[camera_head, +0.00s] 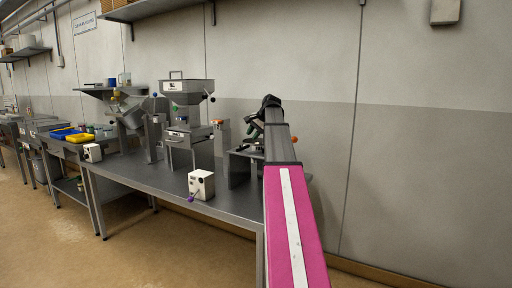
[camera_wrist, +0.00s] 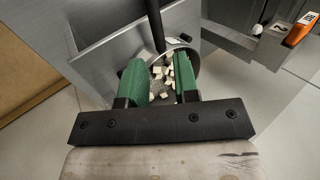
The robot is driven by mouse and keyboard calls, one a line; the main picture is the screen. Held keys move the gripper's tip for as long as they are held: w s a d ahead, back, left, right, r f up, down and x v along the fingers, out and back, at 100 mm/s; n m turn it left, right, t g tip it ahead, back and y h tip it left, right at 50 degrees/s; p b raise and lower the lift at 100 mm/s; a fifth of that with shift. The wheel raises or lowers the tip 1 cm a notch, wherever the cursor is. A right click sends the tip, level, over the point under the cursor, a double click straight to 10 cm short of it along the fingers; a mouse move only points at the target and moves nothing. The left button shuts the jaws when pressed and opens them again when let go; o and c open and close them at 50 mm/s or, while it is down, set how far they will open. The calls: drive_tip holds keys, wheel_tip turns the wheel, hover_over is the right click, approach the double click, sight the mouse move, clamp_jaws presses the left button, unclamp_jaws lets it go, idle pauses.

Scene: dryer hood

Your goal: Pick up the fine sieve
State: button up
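In the wrist view, a round, metal-rimmed sieve (camera_wrist: 184,46) holds several pale cream chunks (camera_wrist: 168,77). I cannot tell from its mesh whether it is the fine one. My gripper (camera_wrist: 160,70) has two green fingers, set apart on either side of the chunks, with the sieve beyond and below them. Nothing is visibly clamped between the fingers. A dark rod (camera_wrist: 154,22), perhaps a handle, runs from the top edge down to the rim. In the head view my gripper (camera_head: 254,130) is small at the arm's far end, and the sieve cannot be made out there.
A steel bench (camera_head: 170,180) runs along the wall, with a hopper machine (camera_head: 188,92) left of my arm. A white control box (camera_head: 201,184) stands at the front edge. In the wrist view, a metal panel (camera_wrist: 105,45) stands close left, and an orange item (camera_wrist: 299,30) lies upper right.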

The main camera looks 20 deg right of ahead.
sight(245, 147)
drive_tip(key=x, duration=0.9)
drive_tip(key=shift+s+a+f, duration=0.1)
drive_tip(key=shift+s+f, duration=0.05)
drive_tip(key=shift+s, duration=0.15)
drive_tip(key=shift+c, duration=0.3)
clamp_jaws()
